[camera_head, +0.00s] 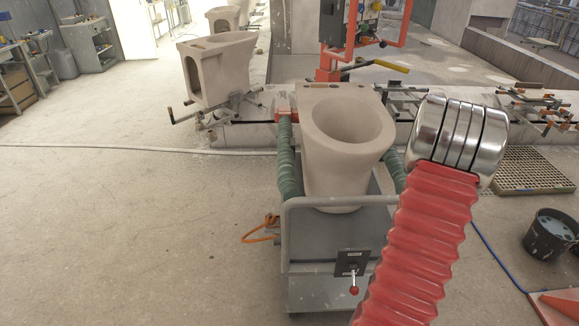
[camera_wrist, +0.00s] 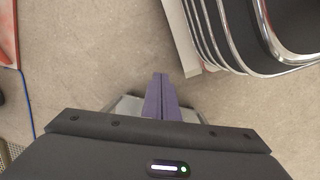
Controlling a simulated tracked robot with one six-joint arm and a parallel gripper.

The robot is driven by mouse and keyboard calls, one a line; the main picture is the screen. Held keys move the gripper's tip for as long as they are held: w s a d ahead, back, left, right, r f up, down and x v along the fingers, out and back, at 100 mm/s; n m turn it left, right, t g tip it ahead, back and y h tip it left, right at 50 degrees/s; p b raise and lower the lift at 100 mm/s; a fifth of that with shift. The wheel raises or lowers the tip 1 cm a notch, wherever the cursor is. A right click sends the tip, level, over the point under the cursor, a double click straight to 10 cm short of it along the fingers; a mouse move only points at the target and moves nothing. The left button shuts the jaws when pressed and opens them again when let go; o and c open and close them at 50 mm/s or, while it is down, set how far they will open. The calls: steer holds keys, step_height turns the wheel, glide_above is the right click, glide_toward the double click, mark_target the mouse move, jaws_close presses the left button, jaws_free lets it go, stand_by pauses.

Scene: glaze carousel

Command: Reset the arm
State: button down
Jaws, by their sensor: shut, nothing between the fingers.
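My arm (camera_head: 425,220) rises at the right of the head view, with a red ribbed sleeve topped by shiny metal rings. My gripper (camera_wrist: 161,80) shows in the wrist view as two purple fingers held together, shut and empty, above bare concrete floor. The gripper does not show in the head view. Nothing is seen touching the fingers.
An unglazed toilet bowl (camera_head: 345,150) stands on a grey cart (camera_head: 325,250) just left of my arm. Another bowl (camera_head: 218,68) sits on a stand behind. Floor at left is clear.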

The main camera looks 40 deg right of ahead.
steer(key=w+a+r+t, duration=0.1)
steer(key=w+a+r, duration=0.45)
steer(key=r, duration=0.45)
steer(key=w+a+r, duration=0.5)
steer(key=a+r, duration=0.2)
steer(key=r, duration=0.2)
steer(key=w+a+r+n+t, duration=0.2)
steer(key=a+r+n+t, duration=0.1)
steer(key=a+r, duration=0.6)
steer(key=w+a+r+n+t, duration=0.2)
steer(key=a+r+t, duration=0.1)
steer(key=a+r, duration=0.7)
steer(key=shift+a+n+t, duration=0.3)
steer(key=shift+a+n, duration=0.1)
steer(key=shift+a, duration=0.85)
steer(key=shift+d, duration=0.1)
